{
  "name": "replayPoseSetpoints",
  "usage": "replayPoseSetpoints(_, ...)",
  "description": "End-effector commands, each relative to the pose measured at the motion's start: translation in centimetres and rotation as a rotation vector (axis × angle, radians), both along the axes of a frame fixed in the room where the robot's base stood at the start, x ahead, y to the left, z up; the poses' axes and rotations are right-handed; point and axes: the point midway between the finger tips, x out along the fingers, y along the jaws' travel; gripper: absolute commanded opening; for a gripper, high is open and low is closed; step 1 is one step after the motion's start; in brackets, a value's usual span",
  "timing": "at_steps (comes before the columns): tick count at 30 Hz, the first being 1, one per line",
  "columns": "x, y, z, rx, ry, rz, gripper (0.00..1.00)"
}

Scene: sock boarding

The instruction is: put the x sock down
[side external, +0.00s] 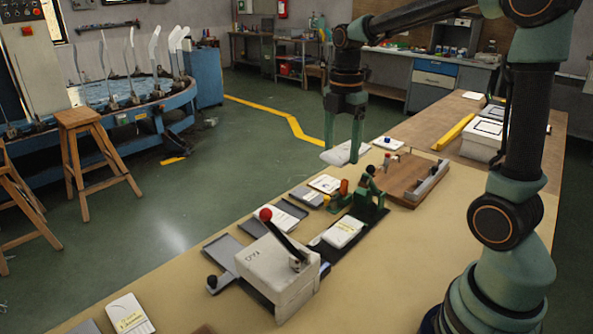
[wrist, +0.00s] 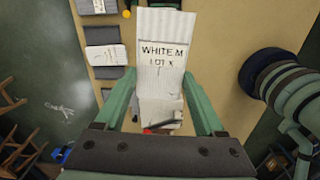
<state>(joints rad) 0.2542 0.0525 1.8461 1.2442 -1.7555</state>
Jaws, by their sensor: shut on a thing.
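My gripper (side external: 343,146) is shut on a white, flat, folded piece, the x sock (side external: 347,155), held above the far left edge of the table. In the wrist view the white piece (wrist: 167,50) shows between the green fingers and reads "WHITE M LOT X". It looks clear of the table in the side view, though the exact height is hard to tell.
A grey box with a red-knobbed lever (side external: 278,272) stands in front. Behind it are a green fixture (side external: 372,210), a white packet (side external: 343,231) and flat grey trays (side external: 222,249). A wooden board with a metal rail (side external: 405,182) and a white box (side external: 483,142) stand farther back.

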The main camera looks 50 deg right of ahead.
Motion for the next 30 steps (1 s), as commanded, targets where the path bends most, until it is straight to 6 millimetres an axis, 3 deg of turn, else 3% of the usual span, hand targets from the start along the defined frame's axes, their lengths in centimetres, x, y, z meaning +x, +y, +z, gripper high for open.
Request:
replayPoseSetpoints(7, -1.0, -0.5, -1.6, 0.001, 0.005, 0.070, 0.18)
replayPoseSetpoints(21, -1.1, -0.5, -12.7, 0.003, 0.007, 0.070, 0.18)
replayPoseSetpoints(25, -1.1, -0.5, -15.1, 0.001, 0.005, 0.069, 0.18)
replayPoseSetpoints(30, -1.0, -0.5, -16.4, 0.001, 0.002, 0.069, 0.18)
